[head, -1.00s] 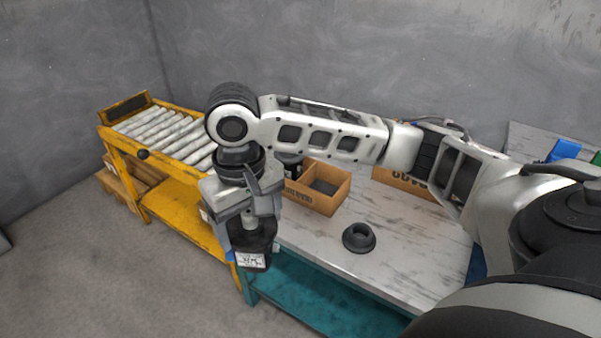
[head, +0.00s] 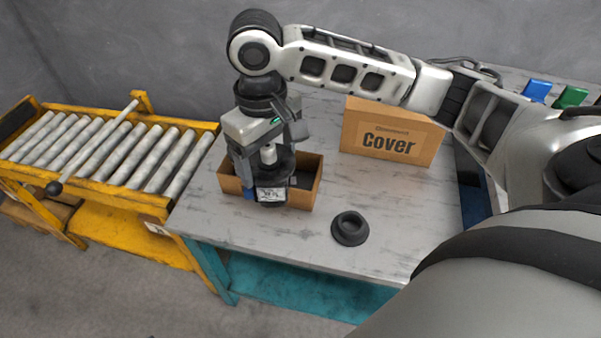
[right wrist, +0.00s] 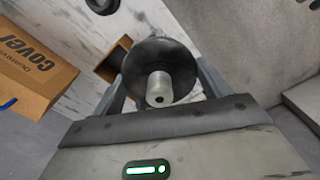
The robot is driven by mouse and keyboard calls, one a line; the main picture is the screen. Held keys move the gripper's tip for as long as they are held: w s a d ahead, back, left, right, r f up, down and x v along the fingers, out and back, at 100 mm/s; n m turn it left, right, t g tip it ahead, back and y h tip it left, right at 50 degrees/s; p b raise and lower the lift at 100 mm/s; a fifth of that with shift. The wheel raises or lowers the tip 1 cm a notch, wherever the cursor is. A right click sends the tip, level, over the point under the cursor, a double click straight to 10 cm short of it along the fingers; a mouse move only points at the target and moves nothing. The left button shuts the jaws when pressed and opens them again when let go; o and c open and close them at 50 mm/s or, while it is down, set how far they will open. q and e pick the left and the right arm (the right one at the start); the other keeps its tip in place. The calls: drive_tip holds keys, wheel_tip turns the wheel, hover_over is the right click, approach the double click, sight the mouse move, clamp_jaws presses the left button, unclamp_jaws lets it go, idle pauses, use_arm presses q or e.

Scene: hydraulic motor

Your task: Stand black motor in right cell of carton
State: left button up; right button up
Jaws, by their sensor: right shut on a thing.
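My right gripper (head: 266,172) is shut on the black motor (head: 271,190), which hangs upright with its silver shaft up and a white label on its side. The motor also shows in the right wrist view (right wrist: 160,62), between the two fingers. The open brown carton (head: 306,192) stands on the table behind the motor in the head view. The motor and gripper hide much of its inside, so I cannot tell whether the motor is over a cell or in front of the carton. A carton edge shows beside the motor in the right wrist view (right wrist: 108,66). My left gripper is not in view.
A closed box marked Cover (head: 390,140) stands right of the carton. A black ring-shaped part (head: 350,228) lies near the table's front edge. A yellow roller conveyor (head: 125,150) is at the left. The table (head: 400,215) is bare around the ring part.

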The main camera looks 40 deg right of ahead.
drive_tip(key=n, duration=0.1)
drive_tip(key=w+d+n, duration=0.1)
drive_tip(key=n, duration=0.1)
drive_tip(key=shift+f, duration=0.1)
drive_tip(key=n, duration=0.2)
drive_tip(key=w+d+n, duration=0.1)
drive_tip(key=n, duration=0.1)
drive_tip(key=shift+f+b, duration=0.2)
drive_tip(key=shift+b, duration=0.2)
drive_tip(key=w+d+f+n+b, duration=0.1)
drive_tip(key=w+d+n, duration=0.25)
drive_tip(key=n, duration=0.95)
drive_tip(key=w+d+f+n+b, duration=0.1)
drive_tip(key=w+d+n+b, duration=0.3)
drive_tip(key=n, duration=0.9)
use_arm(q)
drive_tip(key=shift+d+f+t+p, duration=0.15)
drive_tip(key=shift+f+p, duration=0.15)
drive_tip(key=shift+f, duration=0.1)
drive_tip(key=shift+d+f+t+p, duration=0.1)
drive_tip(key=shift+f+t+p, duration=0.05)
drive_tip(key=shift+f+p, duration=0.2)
use_arm(e)
wheel_tip(320, 180, down, 10)
drive_tip(key=s, duration=0.1)
drive_tip(key=shift+d, duration=0.45)
